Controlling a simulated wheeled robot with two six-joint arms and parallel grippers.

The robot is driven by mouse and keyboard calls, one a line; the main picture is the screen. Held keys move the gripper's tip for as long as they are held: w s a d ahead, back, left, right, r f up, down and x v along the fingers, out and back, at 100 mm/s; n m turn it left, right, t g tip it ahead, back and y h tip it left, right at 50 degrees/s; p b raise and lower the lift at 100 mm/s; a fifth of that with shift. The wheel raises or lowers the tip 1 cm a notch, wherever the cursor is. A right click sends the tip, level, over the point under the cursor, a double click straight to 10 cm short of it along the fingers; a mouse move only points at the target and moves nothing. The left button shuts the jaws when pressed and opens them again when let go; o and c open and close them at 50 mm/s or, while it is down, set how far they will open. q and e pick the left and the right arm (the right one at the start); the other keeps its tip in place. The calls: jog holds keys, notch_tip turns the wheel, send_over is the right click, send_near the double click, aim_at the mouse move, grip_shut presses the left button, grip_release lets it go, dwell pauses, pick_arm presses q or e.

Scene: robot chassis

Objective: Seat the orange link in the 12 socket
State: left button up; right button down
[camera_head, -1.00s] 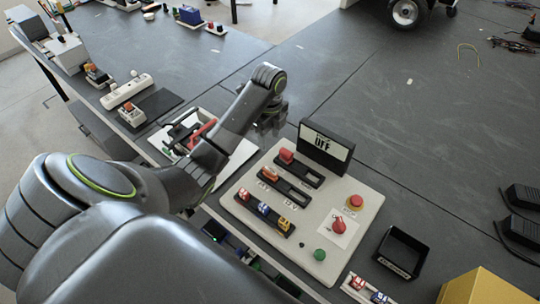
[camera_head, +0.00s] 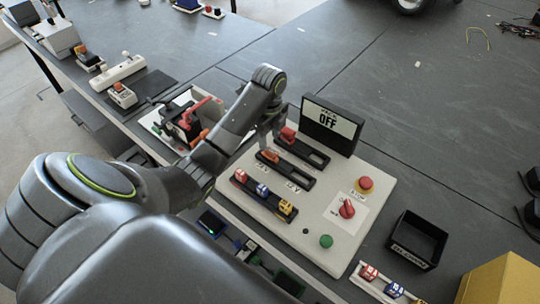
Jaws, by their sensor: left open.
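The orange link (camera_head: 268,156) sits at the left end of the middle black socket strip (camera_head: 294,174) on the white panel (camera_head: 325,218). Small print by the strips seems to include a "12 V" label, but it is too small to read surely. My left gripper (camera_head: 270,138) is open, with its fingers pointing down just above the orange link, close to the red link (camera_head: 288,134) on the back strip. Whether the fingers straddle the orange link cannot be told. My right gripper is not in view.
A black sign reading OFF (camera_head: 332,122) stands behind the strips. The front strip holds red, blue and yellow pieces (camera_head: 263,191). A red button (camera_head: 365,184), red knob (camera_head: 347,209) and green button (camera_head: 326,241) are on the right. A black bin (camera_head: 417,240) stands further right.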

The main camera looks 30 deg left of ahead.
aim_at(270, 149)
pick_arm(q)
jog(key=shift+s+d+f+p, duration=0.1)
jog(key=shift+f+p, duration=0.2)
jog(key=shift+f, duration=1.2)
jog(key=shift+s+d+f+p, duration=0.1)
jog(key=shift+f+p, duration=0.2)
jog(key=shift+f, duration=1.2)
grip_shut()
